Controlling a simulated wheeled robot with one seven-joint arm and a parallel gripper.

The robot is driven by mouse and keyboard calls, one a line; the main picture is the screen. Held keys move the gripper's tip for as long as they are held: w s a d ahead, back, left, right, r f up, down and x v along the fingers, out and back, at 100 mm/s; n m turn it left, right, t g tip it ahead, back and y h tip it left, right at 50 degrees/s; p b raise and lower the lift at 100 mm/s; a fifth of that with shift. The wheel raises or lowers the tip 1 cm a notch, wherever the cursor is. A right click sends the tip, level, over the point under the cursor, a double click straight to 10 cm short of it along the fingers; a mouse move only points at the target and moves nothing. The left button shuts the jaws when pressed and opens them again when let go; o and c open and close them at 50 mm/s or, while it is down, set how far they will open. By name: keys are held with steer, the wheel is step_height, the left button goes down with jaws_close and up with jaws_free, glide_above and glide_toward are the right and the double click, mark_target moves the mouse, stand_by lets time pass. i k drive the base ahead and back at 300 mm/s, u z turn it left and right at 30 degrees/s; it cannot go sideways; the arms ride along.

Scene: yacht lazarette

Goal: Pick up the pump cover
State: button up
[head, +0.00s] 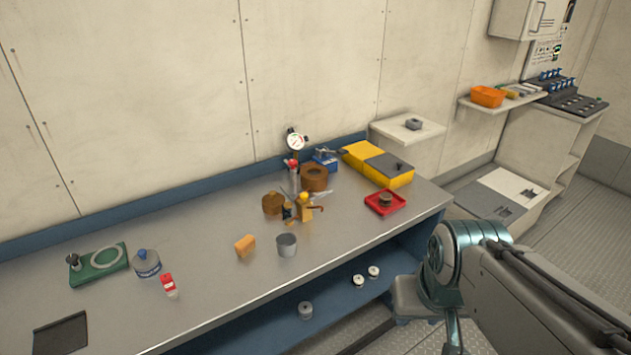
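I cannot tell for sure which thing is the pump cover. A small round brownish part (386,199) lies in a red tray (371,207) at the right end of the metal workbench (215,280). A brown ring-shaped part (315,178) and a brown round part (273,204) stand near the bench's middle. A green plate with a pale ring (98,264) lies at the left. My arm shows at the lower right, in front of the bench's right end. My gripper is out of the frame.
Several white pieces lie on the shelf below. The bench's front middle is clear.

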mark_target(272, 202)
steer(key=z, duration=0.05)
steer(key=i, duration=1.2)
steer(key=u, duration=0.7)
